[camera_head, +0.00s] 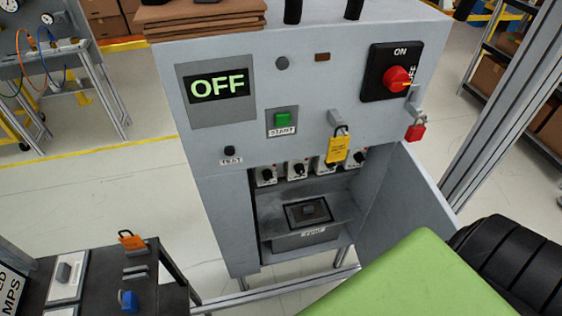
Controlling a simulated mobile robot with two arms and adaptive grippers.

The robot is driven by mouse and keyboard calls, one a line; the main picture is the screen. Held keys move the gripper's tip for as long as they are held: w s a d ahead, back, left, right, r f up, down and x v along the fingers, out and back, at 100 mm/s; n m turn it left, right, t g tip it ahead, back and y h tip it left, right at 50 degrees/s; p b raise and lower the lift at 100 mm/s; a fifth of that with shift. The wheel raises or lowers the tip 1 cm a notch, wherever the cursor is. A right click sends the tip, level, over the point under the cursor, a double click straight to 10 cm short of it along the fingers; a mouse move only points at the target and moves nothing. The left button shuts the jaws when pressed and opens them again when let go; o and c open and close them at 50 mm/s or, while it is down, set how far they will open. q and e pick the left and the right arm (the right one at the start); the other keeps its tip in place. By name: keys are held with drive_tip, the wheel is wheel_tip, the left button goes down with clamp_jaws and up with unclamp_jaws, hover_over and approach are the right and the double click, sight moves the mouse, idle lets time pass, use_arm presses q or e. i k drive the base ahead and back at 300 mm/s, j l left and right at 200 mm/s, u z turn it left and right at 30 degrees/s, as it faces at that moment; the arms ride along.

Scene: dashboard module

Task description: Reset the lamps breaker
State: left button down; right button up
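A grey control cabinet (228,137) stands in the middle with its lower compartment open. Inside is a row of several white breaker blocks with black knobs, such as the left one (266,175) and the second one (298,168). Their labels are too small to read, so I cannot tell which is for the lamps. The display (218,87) reads OFF. The red rotary switch (397,79) is on a black plate marked ON and OFF. Neither gripper is visible.
The open cabinet door (402,205) juts out at right. A dark table (95,277) at lower left holds an orange padlock (131,240), a blue padlock (128,300) and a partly cut-off sign (11,289) ending in MPS. Light floor lies left of the cabinet.

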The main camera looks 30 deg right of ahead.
sight(300, 169)
drive_tip(key=i+l+u, duration=0.1)
drive_tip(key=u, duration=0.3)
drive_tip(key=l+u, duration=0.25)
drive_tip(key=u, duration=0.15)
drive_tip(key=z, duration=0.5)
drive_tip(key=i+l+z, duration=0.1)
drive_tip(key=z, duration=0.4)
drive_tip(key=i+z, duration=0.1)
drive_tip(key=z, duration=0.4)
drive_tip(key=i+z, duration=0.1)
drive_tip(key=z, duration=0.4)
